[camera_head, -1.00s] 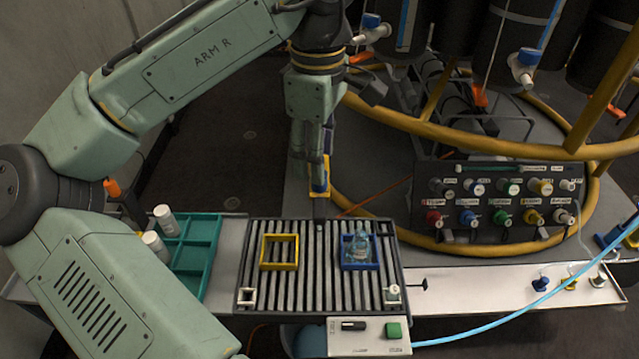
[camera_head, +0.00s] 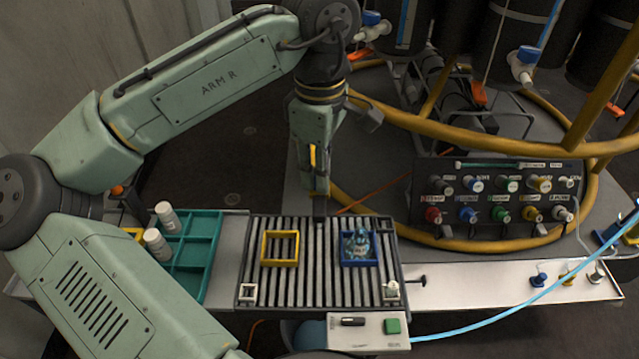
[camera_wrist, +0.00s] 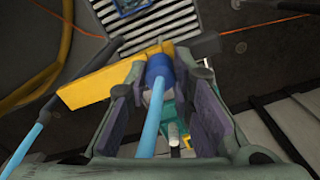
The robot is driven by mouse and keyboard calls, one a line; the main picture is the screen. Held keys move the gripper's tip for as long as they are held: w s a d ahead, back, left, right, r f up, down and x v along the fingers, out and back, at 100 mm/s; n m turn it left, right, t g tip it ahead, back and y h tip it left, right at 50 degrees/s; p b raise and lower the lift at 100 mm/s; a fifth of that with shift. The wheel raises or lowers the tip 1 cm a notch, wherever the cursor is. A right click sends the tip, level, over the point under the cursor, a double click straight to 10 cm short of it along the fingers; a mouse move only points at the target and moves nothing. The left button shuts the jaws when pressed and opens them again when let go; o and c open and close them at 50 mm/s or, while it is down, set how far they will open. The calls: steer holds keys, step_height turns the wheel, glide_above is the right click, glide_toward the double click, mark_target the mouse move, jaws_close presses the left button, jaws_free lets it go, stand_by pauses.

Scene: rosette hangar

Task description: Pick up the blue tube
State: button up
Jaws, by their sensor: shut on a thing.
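In the wrist view, a light blue tube (camera_wrist: 150,125) with a darker blue collar (camera_wrist: 159,66) lies between the fingers of my gripper (camera_wrist: 158,84). My gripper is shut on it. A flat yellow piece (camera_wrist: 90,88) sits across beside the collar; I cannot tell whether it is joined to it. In the head view, my gripper (camera_head: 318,188) hangs above the back edge of the slatted tray, and the held tube is mostly hidden by the fingers.
The slatted tray (camera_head: 331,285) holds a yellow frame (camera_head: 265,248) and a blue frame (camera_head: 345,262) with a clear object in it. A teal rack (camera_head: 205,245) and white bottles (camera_head: 156,243) are left. A connector panel (camera_head: 445,225), yellow rail (camera_head: 470,142) and light blue hose (camera_head: 480,328) are right.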

steer(key=shift+c, duration=1.2)
step_height(320, 180, up, 18)
